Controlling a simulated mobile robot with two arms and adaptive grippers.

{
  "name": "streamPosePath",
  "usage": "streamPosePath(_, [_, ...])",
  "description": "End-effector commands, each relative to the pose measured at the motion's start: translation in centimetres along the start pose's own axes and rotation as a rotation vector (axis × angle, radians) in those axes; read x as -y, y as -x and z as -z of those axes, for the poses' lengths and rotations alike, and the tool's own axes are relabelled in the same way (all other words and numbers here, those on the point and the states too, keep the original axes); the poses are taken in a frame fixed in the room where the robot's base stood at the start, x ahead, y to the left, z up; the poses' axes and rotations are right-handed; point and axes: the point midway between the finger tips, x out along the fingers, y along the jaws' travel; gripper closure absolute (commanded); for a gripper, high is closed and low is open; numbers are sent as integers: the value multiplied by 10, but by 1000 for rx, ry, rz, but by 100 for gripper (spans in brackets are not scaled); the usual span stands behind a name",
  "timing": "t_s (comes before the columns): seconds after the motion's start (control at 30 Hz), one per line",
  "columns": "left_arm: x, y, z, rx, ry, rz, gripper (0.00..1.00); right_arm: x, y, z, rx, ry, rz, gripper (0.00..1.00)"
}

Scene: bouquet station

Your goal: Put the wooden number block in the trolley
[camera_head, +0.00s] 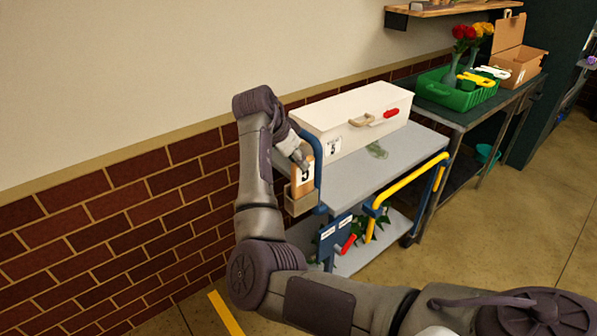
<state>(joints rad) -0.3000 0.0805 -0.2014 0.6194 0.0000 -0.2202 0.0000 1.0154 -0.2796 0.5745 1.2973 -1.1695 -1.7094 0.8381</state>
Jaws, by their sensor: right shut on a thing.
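The wooden number block (302,188) is light brown with a white label and a dark numeral. My right gripper (302,160) is shut on it from above and behind; my wrist partly hides the fingers. The block is upright at the trolley's near left end, above or in a small beige holder (301,205). I cannot tell whether its lower end is inside the holder. The trolley (408,152) has a grey top, blue posts, a yellow handle and a lower shelf. My left gripper is out of view.
A long white box (350,118) with a numbered label and a red-marked front stands on the trolley top. Leaves and a red-handled tool (347,244) are low on the trolley. A green crate (455,92) sits on the table behind. A brick wall (110,225) borders the left.

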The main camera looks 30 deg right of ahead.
Motion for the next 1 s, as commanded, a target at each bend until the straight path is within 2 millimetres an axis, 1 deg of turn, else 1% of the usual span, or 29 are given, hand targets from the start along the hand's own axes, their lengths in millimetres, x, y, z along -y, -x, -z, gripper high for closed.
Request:
streamPosePath(0.1, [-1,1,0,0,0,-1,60,-1,-15,-10,1,2,-4,100])
streamPosePath(0.23, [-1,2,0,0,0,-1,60,-1,-30,-18,1,1,-2,100])
streamPosePath(0.6, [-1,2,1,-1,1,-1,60,-1,-34,-21,1,0,-1,100])
streamPosePath(0.63, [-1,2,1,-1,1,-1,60,-1,-34,-21,1,0,-1,75])
streamPosePath(0.73, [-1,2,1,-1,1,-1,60,-1,-34,-21,1,0,-1,59])
streamPosePath(0.77, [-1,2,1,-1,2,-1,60,-1,-34,-21,1,0,-1,55])
streamPosePath(1.0, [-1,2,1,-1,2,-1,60,-1,-33,-20,1,0,-1,55])
